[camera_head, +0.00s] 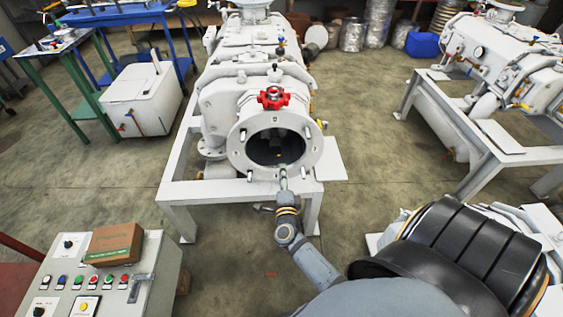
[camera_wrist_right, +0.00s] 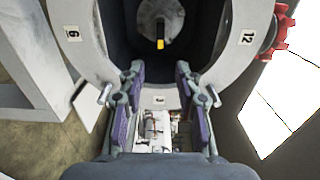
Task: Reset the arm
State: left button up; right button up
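My right gripper (camera_head: 284,178) is at the lower rim of the round open flange (camera_head: 237,150) on the front of the white vacuum machine. In the right wrist view my right gripper (camera_wrist_right: 158,70) is open, its two purple-padded fingers apart with nothing held between them. A dark bore (camera_head: 268,150) opens behind the flange, with a yellow-tipped piece (camera_wrist_right: 160,38) inside. My right arm reaches forward from the lower middle. My left gripper is not in view.
A red handwheel (camera_head: 273,97) sits above the flange, and short studs stick out around it. A control box (camera_head: 98,282) with a brown carton (camera_head: 114,243) stands at lower left. Another white machine (camera_head: 500,55) stands at right.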

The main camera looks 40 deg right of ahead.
jog(key=shift+v, duration=1)
jog(key=s+a+f+n+g+y+p, duration=0.35)
jog(key=s+f+n, duration=0.35)
jog(key=f+n, duration=0.3)
jog(key=s+a+f+n+g+y+p, duration=0.4)
jog(key=s+f+n, duration=0.3)
jog(key=f, duration=0.6)
jog(key=s+d+f+n+g+p, duration=0.1)
jog(key=s+f+n+g, duration=0.2)
jog(key=s, duration=0.9)
jog(key=s+d+f+n+g+y+p, duration=0.1)
jog(key=s+d+f+n+g+p, duration=0.1)
jog(key=s, duration=1)
notch_tip(320, 180, down, 3)
jog(key=n+g, duration=0.1)
jog(key=n, duration=0.1)
jog(key=shift+s+d+n+p, duration=0.2)
jog(key=shift+n+p, duration=0.1)
jog(key=shift+n, duration=0.1)
jog(key=shift+g, duration=0.25)
